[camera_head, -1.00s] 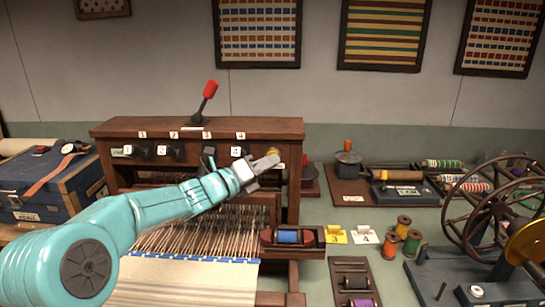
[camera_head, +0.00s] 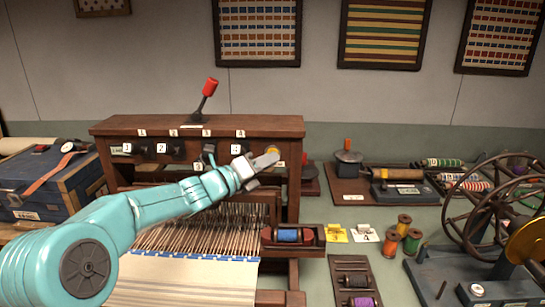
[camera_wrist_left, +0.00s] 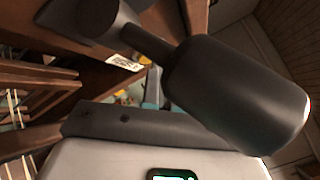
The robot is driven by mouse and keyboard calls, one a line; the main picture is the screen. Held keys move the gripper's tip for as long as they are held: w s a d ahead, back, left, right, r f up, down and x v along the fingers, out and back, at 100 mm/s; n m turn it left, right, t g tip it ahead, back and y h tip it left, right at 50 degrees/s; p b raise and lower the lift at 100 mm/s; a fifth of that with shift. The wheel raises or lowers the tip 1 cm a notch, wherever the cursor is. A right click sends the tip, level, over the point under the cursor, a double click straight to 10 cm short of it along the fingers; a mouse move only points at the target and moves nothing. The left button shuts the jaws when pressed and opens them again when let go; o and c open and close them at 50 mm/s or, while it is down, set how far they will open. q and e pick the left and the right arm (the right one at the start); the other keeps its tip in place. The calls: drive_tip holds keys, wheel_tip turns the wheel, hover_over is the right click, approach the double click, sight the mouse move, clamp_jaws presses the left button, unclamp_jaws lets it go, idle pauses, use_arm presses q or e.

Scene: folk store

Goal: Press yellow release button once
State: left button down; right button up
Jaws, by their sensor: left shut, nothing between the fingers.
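The yellow button (camera_head: 273,151) sits at the right end of the wooden loom's front beam (camera_head: 215,132). My left gripper (camera_head: 272,160) is shut and empty, with its fingertips right at the button, partly covering it. I cannot tell whether they touch it. In the left wrist view a dark rounded handle (camera_wrist_left: 235,95) fills the right side and hides my fingertips; a small white label (camera_wrist_left: 125,62) shows on the brown wood behind it. My right gripper is not in view.
Numbered dark knobs (camera_head: 160,149) line the beam left of the button. A red-tipped lever (camera_head: 206,95) stands on top. A shuttle with blue thread (camera_head: 289,236) lies below right. Spools and a spinning wheel (camera_head: 490,215) stand at right.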

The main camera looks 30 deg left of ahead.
use_arm(q)
drive_tip(key=shift+s+d+f+b, duration=0.15)
drive_tip(key=shift+s+d+b, duration=0.1)
drive_tip(key=shift+s+b, duration=0.2)
drive_tip(key=shift+s, duration=0.1)
drive_tip(key=s+d+b, duration=0.2)
drive_tip(key=s, duration=0.1)
drive_tip(key=s+b, duration=0.1)
drive_tip(key=shift+s+d, duration=0.15)
drive_tip(key=shift+d, duration=0.25)
idle(0.7)
